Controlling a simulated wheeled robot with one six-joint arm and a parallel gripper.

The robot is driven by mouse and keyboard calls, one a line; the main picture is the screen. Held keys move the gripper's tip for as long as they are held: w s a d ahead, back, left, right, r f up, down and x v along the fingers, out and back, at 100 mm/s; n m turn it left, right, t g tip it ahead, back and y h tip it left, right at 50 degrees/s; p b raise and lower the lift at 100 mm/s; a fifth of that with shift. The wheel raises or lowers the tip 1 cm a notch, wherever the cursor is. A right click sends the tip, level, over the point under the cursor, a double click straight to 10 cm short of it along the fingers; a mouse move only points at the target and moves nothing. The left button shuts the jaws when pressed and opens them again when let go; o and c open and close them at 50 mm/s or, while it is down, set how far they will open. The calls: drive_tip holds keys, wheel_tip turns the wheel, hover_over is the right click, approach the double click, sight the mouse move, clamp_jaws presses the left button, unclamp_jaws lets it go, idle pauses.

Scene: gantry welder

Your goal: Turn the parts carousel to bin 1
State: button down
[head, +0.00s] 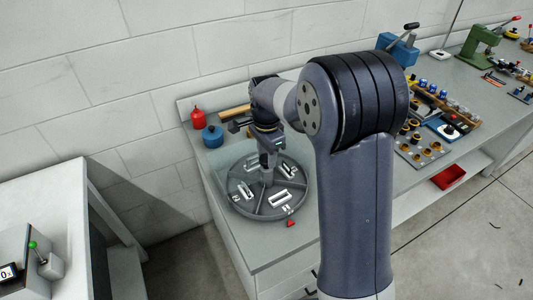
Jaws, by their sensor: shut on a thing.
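The parts carousel (265,207) is a round grey tray on the left end of the long workbench. Ribs divide it into bins, and several white labels or parts with dark marks lie in them. A small red pointer (291,223) sits on the bench at its front rim. My gripper (267,176) points down at the middle of the carousel and is shut on its centre post or knob. The fingertips are small here and partly merge with the post. Which bin faces the pointer is too small to read surely.
A red bottle (197,119) and a blue canister (213,137) stand behind the carousel. My arm hides the bench middle. Farther right are a parts board (423,150), a blue vise (399,50) and a green press (478,48). A separate table (45,200) stands at left.

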drive_tip(key=shift+m, duration=0.5)
drive_tip(key=c, duration=0.9)
unclamp_jaws()
drive_tip(key=shift+o, duration=0.2)
wheel_tip(320, 180, up, 11)
drive_tip(key=shift+b, duration=0.45)
drive_tip(key=shift+f, duration=0.15)
wheel_tip(320, 180, down, 11)
drive_tip(key=shift+r+p, duration=0.1)
drive_tip(key=shift+p, duration=0.35)
drive_tip(key=shift+n, duration=0.9)
